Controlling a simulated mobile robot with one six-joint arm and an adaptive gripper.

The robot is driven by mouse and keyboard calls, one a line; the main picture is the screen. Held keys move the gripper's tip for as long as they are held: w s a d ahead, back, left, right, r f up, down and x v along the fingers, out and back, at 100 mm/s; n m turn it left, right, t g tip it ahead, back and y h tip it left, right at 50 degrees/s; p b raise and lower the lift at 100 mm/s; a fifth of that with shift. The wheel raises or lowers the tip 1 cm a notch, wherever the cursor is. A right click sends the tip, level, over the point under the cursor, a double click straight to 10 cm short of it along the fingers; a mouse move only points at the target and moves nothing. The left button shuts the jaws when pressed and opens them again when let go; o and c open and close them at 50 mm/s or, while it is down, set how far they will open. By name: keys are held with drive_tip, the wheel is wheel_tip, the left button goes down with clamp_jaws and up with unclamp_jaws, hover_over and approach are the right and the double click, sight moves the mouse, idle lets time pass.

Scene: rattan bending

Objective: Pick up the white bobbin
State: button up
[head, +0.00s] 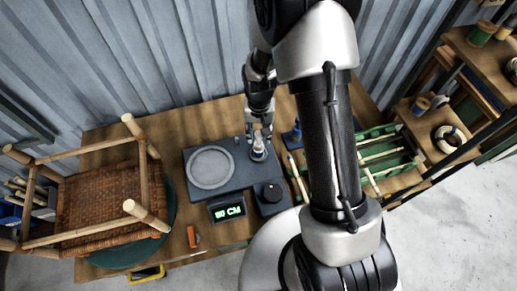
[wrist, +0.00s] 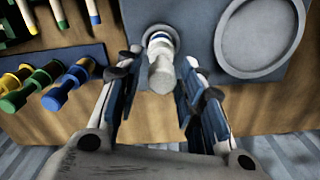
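A pale bobbin-shaped piece (wrist: 161,76), whitish-grey with a blue band near its far end, stands at the edge of the grey-blue machine base. It looks like the white bobbin. In the head view its white and blue part (head: 258,151) shows just below my gripper (head: 260,129). In the wrist view my gripper (wrist: 160,66) is open, with one finger on each side of the piece. Narrow gaps show between it and the fingers. Its lower part is partly hidden in the head view.
The machine base (head: 228,153) carries a round grey plate (head: 211,168) and a dark knob (head: 270,192). Yellow, green and blue bobbins (wrist: 48,88) sit on a blue rack beside my gripper. A rattan stool (head: 100,200) fills the bench's left side.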

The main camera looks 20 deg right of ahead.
sight(259, 143)
wheel_tip(259, 143, down, 7)
drive_tip(key=shift+w+r+b, duration=0.1)
drive_tip(key=shift+r+b, duration=0.1)
drive_tip(key=shift+b, duration=0.35)
drive_tip(key=shift+c, duration=0.6)
clamp_jaws()
